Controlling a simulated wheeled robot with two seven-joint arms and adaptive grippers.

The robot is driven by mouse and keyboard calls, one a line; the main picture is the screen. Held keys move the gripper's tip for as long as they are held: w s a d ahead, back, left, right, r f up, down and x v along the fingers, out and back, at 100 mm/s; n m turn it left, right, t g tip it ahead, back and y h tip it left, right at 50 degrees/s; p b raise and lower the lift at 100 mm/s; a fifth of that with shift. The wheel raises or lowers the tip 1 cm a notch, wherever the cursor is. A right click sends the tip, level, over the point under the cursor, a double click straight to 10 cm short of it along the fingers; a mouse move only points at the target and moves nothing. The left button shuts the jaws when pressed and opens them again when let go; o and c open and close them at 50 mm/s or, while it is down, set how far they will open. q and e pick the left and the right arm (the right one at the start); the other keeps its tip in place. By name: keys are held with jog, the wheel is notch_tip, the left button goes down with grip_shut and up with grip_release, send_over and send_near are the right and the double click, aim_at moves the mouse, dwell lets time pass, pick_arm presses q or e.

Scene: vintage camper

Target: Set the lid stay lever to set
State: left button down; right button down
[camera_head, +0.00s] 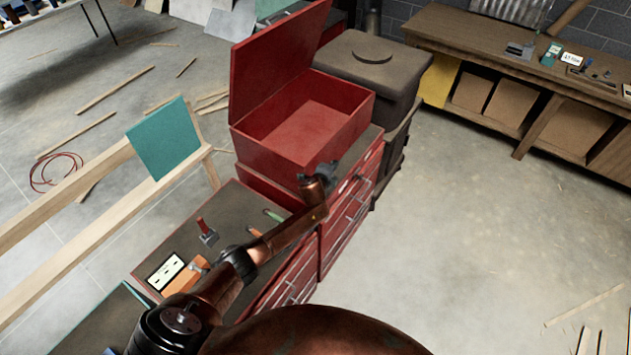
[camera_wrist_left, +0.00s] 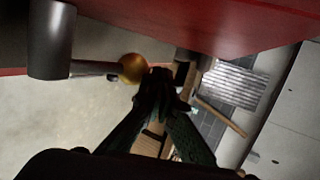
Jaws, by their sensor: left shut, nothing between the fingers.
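The red chest (camera_head: 270,150) stands with its lid (camera_head: 262,75) raised. In the left wrist view the lever is a short metal rod (camera_wrist_left: 92,67) with a gold ball knob (camera_wrist_left: 133,68), coming out of a dark grey cylinder (camera_wrist_left: 50,40) by a red surface. My left gripper (camera_head: 325,172) is at the chest's front lower corner. Its fingers are shut and empty in the wrist view (camera_wrist_left: 160,82), with the tips close beside the knob; I cannot tell whether they touch. The lever cannot be made out in the head view. My right gripper is not in view.
Red drawer cabinets carry the chest and a lower top (camera_head: 238,205) with small tools. A dark lidded bin (camera_head: 368,65) stands behind the chest. A wooden workbench (camera_head: 460,40) is at the back right. The concrete floor (camera_head: 480,220) on the right is mostly clear.

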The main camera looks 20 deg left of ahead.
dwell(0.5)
pick_arm(q)
jog(key=shift+r+p, duration=0.55)
jog(key=shift+p, duration=0.05)
jog(key=r+p, duration=0.3)
jog(key=shift+s+d+r, duration=0.3)
jog(key=shift+d, duration=0.05)
notch_tip(320, 180, up, 9)
jog(key=s+d+b, duration=0.1)
jog(key=shift+s+d, duration=0.25)
